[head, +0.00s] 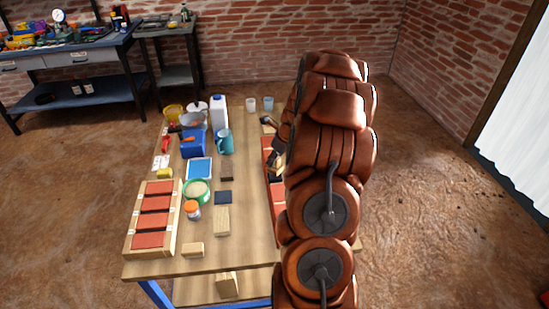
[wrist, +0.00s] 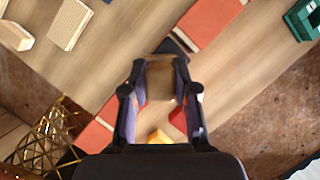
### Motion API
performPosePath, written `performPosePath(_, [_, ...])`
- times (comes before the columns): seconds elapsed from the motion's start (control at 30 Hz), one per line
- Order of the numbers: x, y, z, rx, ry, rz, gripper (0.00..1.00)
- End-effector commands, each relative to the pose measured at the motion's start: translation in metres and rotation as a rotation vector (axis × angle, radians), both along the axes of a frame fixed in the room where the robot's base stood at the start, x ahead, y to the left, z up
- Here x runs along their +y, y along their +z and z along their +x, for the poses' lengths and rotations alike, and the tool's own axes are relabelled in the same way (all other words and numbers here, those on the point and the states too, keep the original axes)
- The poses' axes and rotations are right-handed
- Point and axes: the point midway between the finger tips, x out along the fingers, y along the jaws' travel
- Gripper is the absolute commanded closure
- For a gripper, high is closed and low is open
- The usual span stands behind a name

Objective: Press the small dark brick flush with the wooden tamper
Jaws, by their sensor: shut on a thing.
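My gripper (wrist: 160,85) is shut on a brown wooden block, which looks like the wooden tamper (wrist: 160,80), seen between the two fingers in the wrist view. A dark patch (wrist: 174,47) shows just beyond the tamper, in line with the red bricks (wrist: 208,20); I cannot tell whether it is the small dark brick or whether the tamper touches it. In the head view the gripper is mostly hidden by my arm, over the right-hand row of red bricks (head: 275,196). A small dark block (head: 227,179) lies flat on the table there.
A wooden frame with red bricks (head: 152,216) lies at the table's left. A blue bin (head: 193,145), a teal mug (head: 224,142), a green bowl (head: 196,192) and wooden blocks (head: 222,221) stand on the table (head: 247,235). A green crate (wrist: 303,20) shows in the wrist view.

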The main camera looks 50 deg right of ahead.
Motion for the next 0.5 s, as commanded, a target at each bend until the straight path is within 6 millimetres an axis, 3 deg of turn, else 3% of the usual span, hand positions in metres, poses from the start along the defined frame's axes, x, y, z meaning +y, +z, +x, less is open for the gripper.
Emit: performPosePath(0.5, [0.0, -0.0035, 0.0001, 0.0, 0.0, 0.0, 1.0])
